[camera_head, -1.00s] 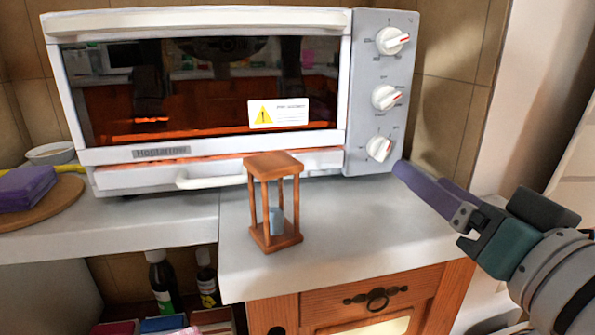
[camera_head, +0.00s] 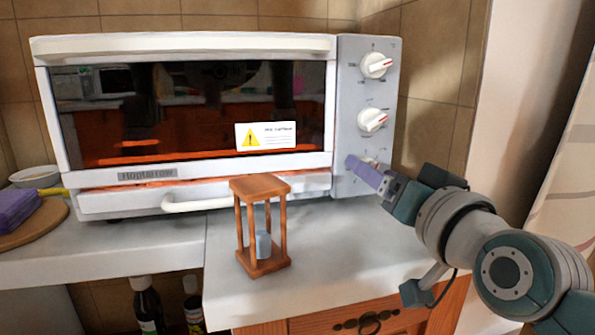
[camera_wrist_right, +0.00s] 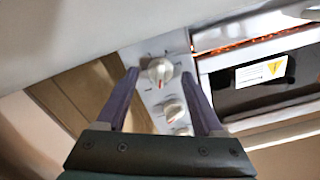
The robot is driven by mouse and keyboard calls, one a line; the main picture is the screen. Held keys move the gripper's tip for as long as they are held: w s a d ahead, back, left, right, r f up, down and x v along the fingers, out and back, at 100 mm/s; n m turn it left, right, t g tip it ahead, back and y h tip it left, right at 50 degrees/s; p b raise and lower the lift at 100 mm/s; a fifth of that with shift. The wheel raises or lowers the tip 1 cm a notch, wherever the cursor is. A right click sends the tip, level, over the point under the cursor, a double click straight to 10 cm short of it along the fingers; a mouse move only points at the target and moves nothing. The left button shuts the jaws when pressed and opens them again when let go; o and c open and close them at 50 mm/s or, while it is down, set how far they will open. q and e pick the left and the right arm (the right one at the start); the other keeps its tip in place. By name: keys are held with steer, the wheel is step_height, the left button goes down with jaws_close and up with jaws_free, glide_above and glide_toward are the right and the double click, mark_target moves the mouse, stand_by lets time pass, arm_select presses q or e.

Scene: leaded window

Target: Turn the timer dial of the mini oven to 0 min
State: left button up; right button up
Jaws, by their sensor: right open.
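The white mini oven (camera_head: 185,47) stands on the counter with a grey control panel (camera_head: 347,100) at its right side. The panel carries an upper dial (camera_head: 376,65), a middle dial (camera_head: 372,120) and a lower dial (camera_head: 369,160), all white with red marks. I cannot read which one is the timer. My right gripper (camera_head: 362,170) is at the lower dial and partly hides it. In the right wrist view the open fingers (camera_wrist_right: 160,76) stand on either side of this dial (camera_wrist_right: 160,70), whose red mark points down in that picture. Contact is unclear. My left gripper is out of view.
A wooden hourglass (camera_head: 260,187) stands on the counter (camera_head: 330,240) in front of the oven. A purple block (camera_head: 14,210) lies on a round board at the left. A tiled wall is close behind the panel.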

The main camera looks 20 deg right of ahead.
jaws_close()
stand_by(0.3)
steer(key=n+p, duration=0.3)
steer(key=shift+r+n+p, duration=0.25)
steer(key=shift+n+p, duration=0.05)
steer(key=shift+f+n, duration=0.2)
steer(key=shift+n, duration=0.5)
jaws_free()
steer(key=s, duration=0.3)
steer(key=s+p, duration=0.1)
steer(key=s, duration=0.6)
steer(key=shift+a+p, duration=0.3)
steer(key=shift+a, duration=0.05)
